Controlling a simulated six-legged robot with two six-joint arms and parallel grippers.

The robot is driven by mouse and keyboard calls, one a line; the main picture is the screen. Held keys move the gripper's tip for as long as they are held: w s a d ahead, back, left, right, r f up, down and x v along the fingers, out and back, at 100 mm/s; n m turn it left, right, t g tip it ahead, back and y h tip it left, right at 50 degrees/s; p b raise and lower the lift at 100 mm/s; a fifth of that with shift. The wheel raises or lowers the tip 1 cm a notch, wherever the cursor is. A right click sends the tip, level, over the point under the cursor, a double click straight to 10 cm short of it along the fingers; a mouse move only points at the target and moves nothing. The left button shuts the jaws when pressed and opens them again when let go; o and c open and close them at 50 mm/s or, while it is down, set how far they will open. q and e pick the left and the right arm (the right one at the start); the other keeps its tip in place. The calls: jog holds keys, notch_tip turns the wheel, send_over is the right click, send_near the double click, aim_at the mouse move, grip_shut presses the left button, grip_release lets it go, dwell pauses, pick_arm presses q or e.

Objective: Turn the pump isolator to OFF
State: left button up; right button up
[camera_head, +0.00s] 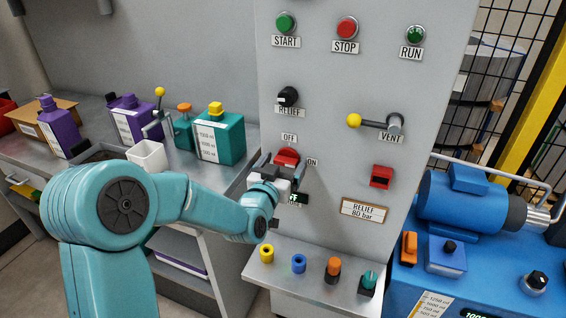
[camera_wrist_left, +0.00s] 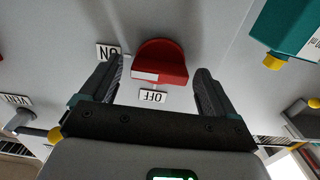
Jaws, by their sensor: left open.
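The pump isolator is a red rotary knob (camera_head: 287,156) on the grey panel, with an OFF label (camera_head: 289,138) above it and an ON label (camera_head: 312,162) to its right. My left gripper (camera_head: 283,168) is open in front of the knob. In the left wrist view, which is upside down, the knob (camera_wrist_left: 165,58) lies between the two spread fingers (camera_wrist_left: 157,75), with a visible gap on each side. A white mark on the knob faces the OFF label (camera_wrist_left: 152,97); its exact setting is hard to tell. My right gripper is out of view.
A RELIEF knob (camera_head: 288,97) is above, and a yellow-tipped VENT lever (camera_head: 376,123) is to the upper right. A red block (camera_head: 381,176) is to the right. A shelf (camera_head: 310,284) with several small fittings juts out below. A teal container (camera_head: 219,136) stands left.

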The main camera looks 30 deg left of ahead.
pick_arm(q)
jog(key=c, duration=1.1)
jog(key=shift+o, duration=0.2)
jog(key=shift+f+n+b, duration=0.1)
jog(key=shift+n+b, duration=0.2)
jog(key=shift+b, duration=0.45)
jog(key=n+b, duration=0.6)
jog(key=b, duration=0.3)
jog(key=n+b, duration=0.6)
jog(key=b, duration=0.2)
jog(key=shift+s+a+f+n+b, duration=0.1)
jog(key=shift+f+n+b, duration=0.1)
jog(key=shift+n+b, duration=0.15)
jog(key=n+b, duration=0.2)
jog(key=n, duration=0.1)
jog(key=shift+r, duration=0.1)
jog(key=shift+n+b, duration=0.5)
jog(key=shift+n, duration=0.25)
jog(key=shift+r, duration=0.1)
jog(key=o, duration=1.1)
jog(key=shift+c, duration=0.2)
